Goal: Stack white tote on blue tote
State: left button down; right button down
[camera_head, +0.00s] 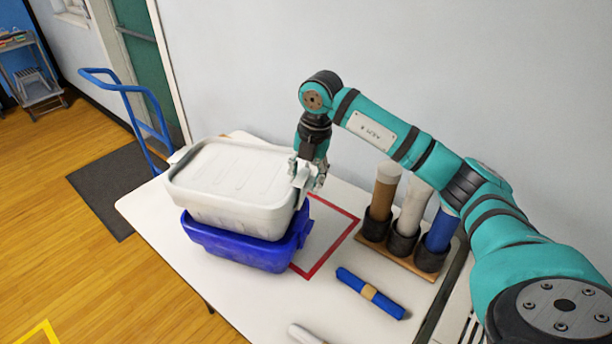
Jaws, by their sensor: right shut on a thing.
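The white tote (232,190) has a lid and sits over the blue tote (240,249) on the white table. Its base looks level with the blue tote's rim, but I cannot tell whether it bears fully on it. The blue tote stands on the table, partly over a red outlined area (344,239). My right gripper (306,180) is shut on the right end of the white tote, at its handle. My left gripper is out of the picture.
A rack with several upright rolls (383,198) stands at the table's back right. A blue roll with a tan band (371,293) lies in front of it. A white object (307,334) lies at the near edge. A blue hand truck (133,88) stands beyond the table's left side.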

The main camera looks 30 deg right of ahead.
dwell(0.3)
jog(key=c, duration=0.7)
grip_release()
jog(key=shift+o, duration=0.2)
jog(key=shift+f, duration=0.1)
notch_tip(320, 180, up, 12)
jog(key=s+d, duration=0.1)
jog(key=shift+s, duration=0.2)
jog(key=shift+f, duration=0.1)
